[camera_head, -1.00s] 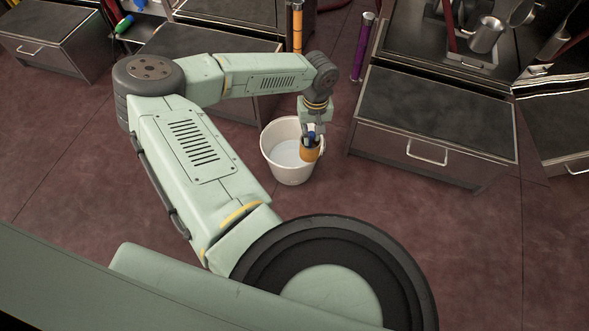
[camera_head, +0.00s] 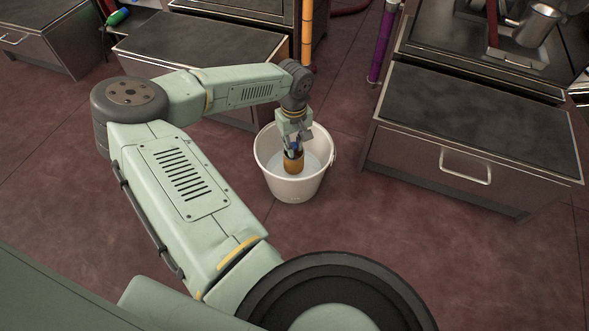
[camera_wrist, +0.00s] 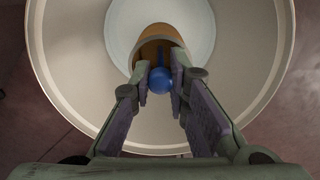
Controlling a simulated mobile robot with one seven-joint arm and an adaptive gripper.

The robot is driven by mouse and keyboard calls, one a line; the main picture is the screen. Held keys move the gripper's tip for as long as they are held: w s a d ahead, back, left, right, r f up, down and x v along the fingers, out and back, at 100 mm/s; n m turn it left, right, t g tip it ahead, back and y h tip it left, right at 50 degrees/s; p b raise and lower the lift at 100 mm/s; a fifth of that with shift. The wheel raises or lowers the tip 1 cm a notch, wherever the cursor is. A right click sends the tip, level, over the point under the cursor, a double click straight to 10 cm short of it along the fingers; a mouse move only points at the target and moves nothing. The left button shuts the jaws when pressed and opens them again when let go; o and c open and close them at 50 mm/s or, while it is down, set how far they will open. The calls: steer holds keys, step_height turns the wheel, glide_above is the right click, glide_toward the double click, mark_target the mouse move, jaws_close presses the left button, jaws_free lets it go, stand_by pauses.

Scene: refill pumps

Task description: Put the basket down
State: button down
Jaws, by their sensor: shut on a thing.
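The basket, which looks like a small orange-brown open cylinder (camera_head: 294,166), hangs from my gripper (camera_head: 293,149) at the white bucket. In the wrist view the basket (camera_wrist: 158,40) shows a dark inside and a blue ball (camera_wrist: 160,79) on its handle. My gripper (camera_wrist: 161,90) is shut on this blue ball. The white bucket (camera_head: 297,187) stands upright on the floor, and its wide rim surrounds the basket in both views. The pale bottom of the bucket (camera_wrist: 119,35) shows behind the basket. I cannot tell whether the basket touches it.
A low metal cabinet with a drawer (camera_head: 465,165) stands to the right of the bucket. Another dark-topped cabinet (camera_head: 190,43) stands behind my arm. An orange pole (camera_head: 307,35) and a purple pole (camera_head: 382,45) rise behind. The reddish floor in front is clear.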

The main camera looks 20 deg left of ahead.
mark_target(294, 160)
step_height(294, 160, down, 8)
steer(key=shift+r+b, duration=0.25)
steer(key=shift+b, duration=0.95)
steer(key=shift+f, duration=0.1)
steer(key=shift+f, duration=0.15)
steer(key=c, duration=1.5)
jaws_free()
steer(key=shift+c, duration=0.2)
step_height(294, 160, up, 12)
steer(key=p, duration=0.4)
steer(key=shift+r+p, duration=0.25)
steer(key=shift+p, duration=0.05)
steer(key=shift+w+d, duration=0.1)
